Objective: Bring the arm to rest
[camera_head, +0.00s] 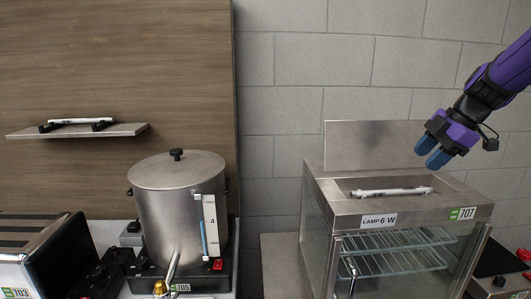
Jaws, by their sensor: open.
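My gripper (434,151) has blue fingertips and hangs from my purple and black arm (490,90) at the upper right of the head view. It is open with nothing seen between the fingers. It is in the air above a steel display cabinet (475,212) labelled 707 and LAMP 6 W. A white tube lamp (392,192) lies in the recess on top of the cabinet, below my gripper and apart from it. A steel lid panel (372,146) stands upright behind the recess.
A steel urn (178,205) labelled 705 stands at the centre left. A wall shelf (125,131) holds another white tube (80,121). A toaster (45,255) labelled 703 is at lower left. A black appliance (492,264) is at lower right. The air above the urn is clear.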

